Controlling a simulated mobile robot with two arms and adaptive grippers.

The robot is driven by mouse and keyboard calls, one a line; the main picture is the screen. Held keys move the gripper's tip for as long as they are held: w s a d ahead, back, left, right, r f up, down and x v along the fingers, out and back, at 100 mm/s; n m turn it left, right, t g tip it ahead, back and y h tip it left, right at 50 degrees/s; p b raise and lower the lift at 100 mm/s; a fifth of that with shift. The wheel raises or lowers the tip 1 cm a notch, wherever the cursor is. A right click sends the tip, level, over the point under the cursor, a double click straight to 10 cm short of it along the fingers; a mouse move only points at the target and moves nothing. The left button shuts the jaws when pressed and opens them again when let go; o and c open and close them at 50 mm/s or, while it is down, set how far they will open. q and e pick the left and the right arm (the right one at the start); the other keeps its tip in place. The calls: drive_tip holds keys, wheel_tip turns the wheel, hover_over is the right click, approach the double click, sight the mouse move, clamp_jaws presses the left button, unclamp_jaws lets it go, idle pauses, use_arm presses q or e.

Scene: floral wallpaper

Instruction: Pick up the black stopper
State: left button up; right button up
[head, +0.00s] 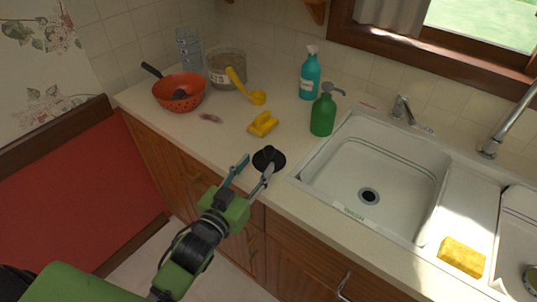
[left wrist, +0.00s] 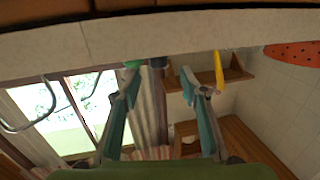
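The black stopper (head: 269,157), a flat disc with a raised knob, lies on the countertop near its front edge, left of the sink. My left gripper (head: 257,164) is open at the front edge of the counter, its fingertips close to the stopper's near side. In the head view one finger is left of the stopper and the other overlaps its lower edge. I cannot tell whether they touch. In the left wrist view the open left gripper (left wrist: 160,73) also shows, with nothing clearly held; the stopper is not clearly recognisable there. My right gripper is not in view.
Behind the stopper are a yellow clip-like object (head: 263,124), a green pump bottle (head: 322,115) and a teal spray bottle (head: 310,78). An orange colander (head: 180,97) stands at the left. The white sink (head: 330,160) is to the right. Counter left of the stopper is clear.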

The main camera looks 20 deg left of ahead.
sight(267, 155)
use_arm(q)
drive_tip(key=shift+w+d+f, duration=0.15)
drive_tip(key=shift+w+d, duration=0.05)
drive_tip(key=shift+w, duration=0.9)
drive_tip(key=shift+w+d+f+p, duration=0.1)
drive_tip(key=shift+w+d+p, duration=0.15)
drive_tip(key=shift+w, duration=0.65)
drive_tip(key=shift+w+d+f+p, duration=0.1)
drive_tip(key=shift+w+p, duration=0.15)
drive_tip(key=shift+w, duration=0.65)
drive_tip(key=shift+w+d+f+p, duration=0.1)
drive_tip(key=shift+w+d+p, duration=0.15)
drive_tip(key=shift+w, duration=0.65)
drive_tip(key=shift+s+r, duration=0.1)
clamp_jaws()
